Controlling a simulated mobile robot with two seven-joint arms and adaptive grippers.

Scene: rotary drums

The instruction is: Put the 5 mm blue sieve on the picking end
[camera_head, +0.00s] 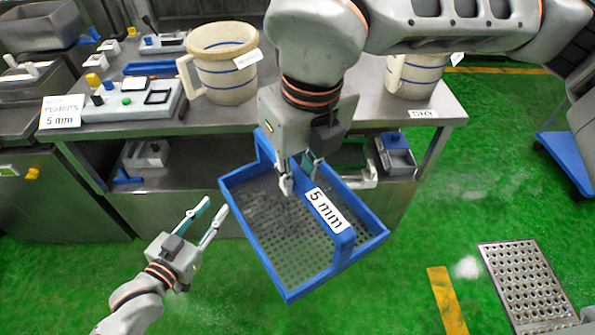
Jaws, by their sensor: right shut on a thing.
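The blue sieve (362,193) has a blue rectangular frame, a perforated metal floor and a raised blue handle bar labelled "5 mm". My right gripper (299,185) comes down from above and is shut on the sieve near the upper end of the labelled bar. The sieve hangs tilted in front of the steel bench, over the green floor. My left gripper (212,218) is open and empty, to the left of the sieve and apart from it. I cannot tell which part of the scene is the picking end.
The steel bench (320,118) carries a control panel (130,101), a cream jug (222,65), a second jug (416,75) partly behind my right arm, and a "PEANUTS 5 mm" card (61,112). Its lower shelf holds small trays. A perforated floor plate (525,282) lies at lower right.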

